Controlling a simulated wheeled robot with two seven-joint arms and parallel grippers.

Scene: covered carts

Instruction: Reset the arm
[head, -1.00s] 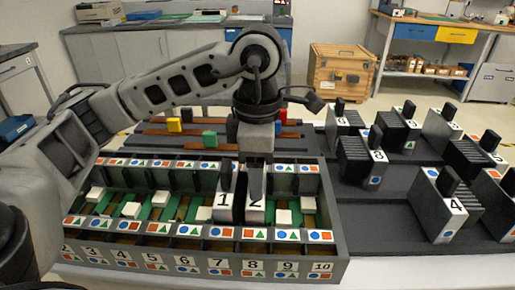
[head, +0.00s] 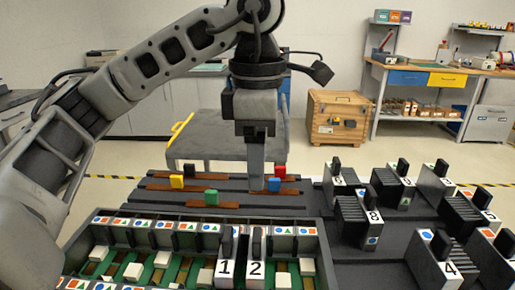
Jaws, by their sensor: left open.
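My left arm reaches in from the left, and its gripper (head: 256,182) points down, open and empty. The gap between the fingers is hard to see from this side. My right gripper is not in view.
Several numbered finned modules, such as 8 (head: 374,217) and 4 (head: 450,268), stand at right. A wooden crate (head: 338,118) sits on the floor behind.

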